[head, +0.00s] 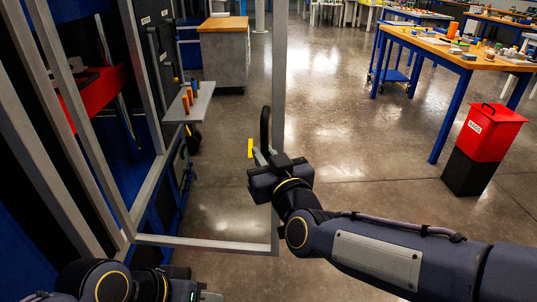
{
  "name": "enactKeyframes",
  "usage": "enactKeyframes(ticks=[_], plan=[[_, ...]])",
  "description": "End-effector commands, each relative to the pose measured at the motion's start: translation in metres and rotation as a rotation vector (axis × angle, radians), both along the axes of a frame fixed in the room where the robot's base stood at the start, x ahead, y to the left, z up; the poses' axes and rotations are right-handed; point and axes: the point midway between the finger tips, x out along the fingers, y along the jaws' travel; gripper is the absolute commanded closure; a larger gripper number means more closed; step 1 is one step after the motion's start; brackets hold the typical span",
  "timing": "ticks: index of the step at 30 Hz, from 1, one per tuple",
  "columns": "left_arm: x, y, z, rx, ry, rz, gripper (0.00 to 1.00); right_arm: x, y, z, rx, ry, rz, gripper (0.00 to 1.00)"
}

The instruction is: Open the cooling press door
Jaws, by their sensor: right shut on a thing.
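The cooling press (60,190) stands at the left, with dark and grey frame posts and a red part (97,95) inside. Its door (205,244) is a grey-edged, see-through panel. It stands swung out from the press, with its free upright edge near the middle of the view. A black upright handle (265,128) is on that edge. My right gripper (262,158) is shut on the lower part of the handle, its fingers partly hidden by the gripper body. My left gripper (205,294) is low at the bottom left, mostly cut off by the picture edge.
A small grey shelf (203,103) with orange cylinders juts out behind the door. A wooden-topped cabinet (222,50) stands further back. A blue-legged workbench (455,55) and a red-and-black bin (485,145) are at the right. The floor between is clear.

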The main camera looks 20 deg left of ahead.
Motion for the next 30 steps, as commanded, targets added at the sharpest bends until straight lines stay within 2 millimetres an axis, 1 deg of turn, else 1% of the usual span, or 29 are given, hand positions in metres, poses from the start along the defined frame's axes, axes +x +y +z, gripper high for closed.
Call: enactKeyframes(ticks=[3,4,7,8,16,19,27,30], plan=[[0.0,0.0,0.0,0.0,0.0,0.0,0.64,-0.002,0.002,0.0,-0.002,-0.001,0.007,1.0],[0.0,0.0,0.0,0.0,0.0,0.0,0.64,-0.002,0.003,0.0,-0.002,-0.001,0.007,0.83],[0.0,0.0,0.0,0.0,0.0,0.0,0.64,-0.002,0.002,0.0,-0.002,-0.001,0.006,0.7],[0.0,0.0,0.0,0.0,0.0,0.0,0.64,-0.001,0.002,0.0,-0.002,-0.001,0.005,0.68],[0.0,0.0,0.0,0.0,0.0,0.0,0.64,-0.001,0.0,0.0,0.0,0.0,0.002,0.68],[0.0,0.0,0.0,0.0,0.0,0.0,0.64,-0.007,-0.004,0.001,0.001,-0.001,0.002,0.68],[0.0,0.0,0.003,0.0,0.0,0.0,0.64,-0.043,-0.032,0.001,0.002,-0.001,0.004,0.68],[0.0,0.0,0.004,0.0,0.0,0.0,0.64,-0.054,-0.04,0.001,0.0,-0.001,0.005,0.68]])
